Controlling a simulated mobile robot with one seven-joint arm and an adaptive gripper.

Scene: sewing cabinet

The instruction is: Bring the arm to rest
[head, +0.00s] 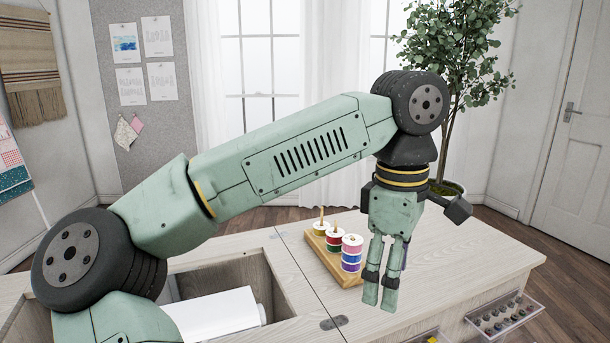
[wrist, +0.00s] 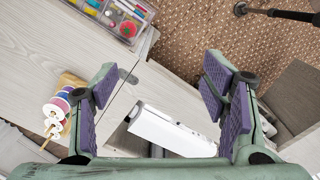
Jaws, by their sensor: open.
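My gripper (head: 379,290) hangs from the raised arm, pointing down over the cabinet top (head: 455,240). It also shows in the wrist view (wrist: 165,115), with its two purple-padded fingers wide apart and nothing between them. In the head view the fingers overlap from this side. My arm reaches across the picture from the lower left and bends down at the wrist. The gripper is in front of and to the right of the thread spools (head: 351,252), apart from the cabinet top as far as I can tell.
Thread spools stand on a wooden rack (head: 317,246). A white sewing machine (head: 216,313) lies in the cabinet's recess. A clear tray (head: 504,314) of small items is at the lower right. A potted plant (head: 452,60) stands behind. The cabinet top's right side is clear.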

